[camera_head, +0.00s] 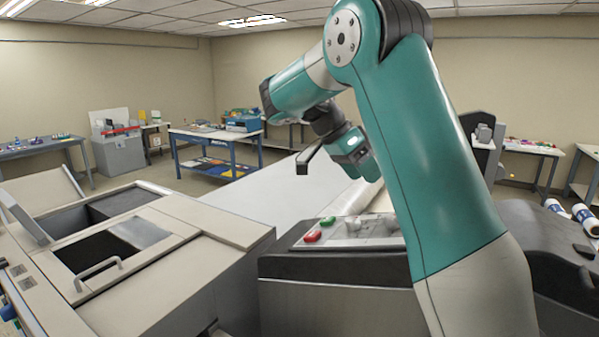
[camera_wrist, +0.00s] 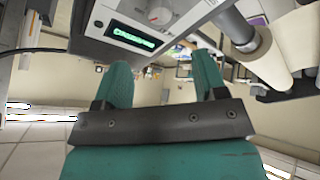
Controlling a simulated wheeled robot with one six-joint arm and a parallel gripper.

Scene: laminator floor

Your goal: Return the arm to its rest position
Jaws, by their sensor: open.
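My teal arm (camera_head: 425,165) rises from the lower right in the head view, bends at the elbow joint near the top, and reaches left and forward. My gripper shows in the wrist view (camera_wrist: 162,78) with its two teal fingers apart and nothing between them. In the head view the teal and dark wrist end hangs in the air above the machine, partly turned away, so the fingertips are hard to make out there.
A dark machine with red (camera_head: 312,237) and green buttons stands below the arm. A beige cabinet with open hatches (camera_head: 110,260) stands left. The wrist view shows a green-lit display (camera_wrist: 130,38) and a pale roller (camera_wrist: 262,52). A blue-legged table (camera_head: 215,140) stands farther back.

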